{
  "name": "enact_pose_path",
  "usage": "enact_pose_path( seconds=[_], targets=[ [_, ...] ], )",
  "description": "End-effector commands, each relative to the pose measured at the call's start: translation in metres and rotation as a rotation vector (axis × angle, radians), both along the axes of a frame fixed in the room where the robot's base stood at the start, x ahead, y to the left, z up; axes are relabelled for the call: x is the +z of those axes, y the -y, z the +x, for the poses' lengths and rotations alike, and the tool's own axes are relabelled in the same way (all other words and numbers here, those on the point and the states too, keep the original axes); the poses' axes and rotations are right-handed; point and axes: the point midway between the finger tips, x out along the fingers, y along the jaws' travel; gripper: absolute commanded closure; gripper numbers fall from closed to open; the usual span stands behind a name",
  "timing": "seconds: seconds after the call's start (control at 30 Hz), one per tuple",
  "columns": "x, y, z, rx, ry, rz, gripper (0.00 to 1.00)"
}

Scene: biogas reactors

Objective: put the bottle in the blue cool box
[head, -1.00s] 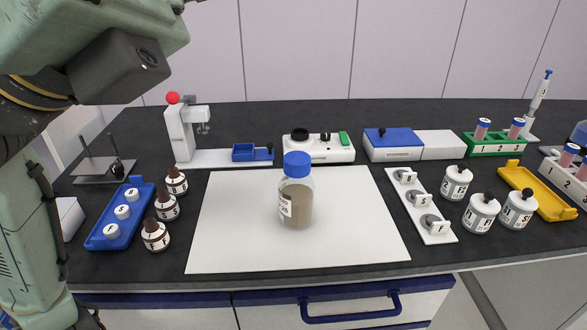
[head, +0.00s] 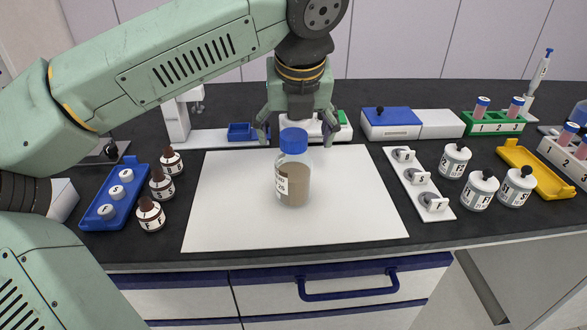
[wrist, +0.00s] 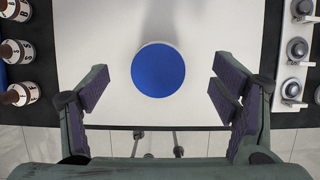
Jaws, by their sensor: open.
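The bottle (head: 294,185) stands upright on the white mat (head: 230,215), with a blue cap, a white label and brownish contents. My gripper (head: 297,132) points down, open and empty, with its fingers spread to either side of the cap's line in the head view. In the wrist view the blue cap (wrist: 158,70) lies between the spread fingers and slightly beyond them, with no visible contact. No thing in view is clearly a blue cool box; a blue-lidded white unit (head: 391,118) stands at the back.
Brown bottles (head: 161,184) and a blue tray (head: 114,199) stand left of the mat. A white strip with knobs (head: 418,183), white jars (head: 479,190) and a yellow tray (head: 537,168) lie right. A green rack (head: 494,123) is behind. The mat around the bottle is clear.

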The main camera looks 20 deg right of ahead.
Motion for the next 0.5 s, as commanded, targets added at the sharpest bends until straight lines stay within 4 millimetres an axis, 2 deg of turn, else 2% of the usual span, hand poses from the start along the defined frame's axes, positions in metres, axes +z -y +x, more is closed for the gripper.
enact_pose_path(
  seconds=[0.27,0.5],
  targets=[
    [-0.022,0.002,0.008,-0.004,-0.004,-0.003,0.20],
    [-0.054,0.004,0.020,-0.005,-0.003,-0.003,0.20]
  ],
)
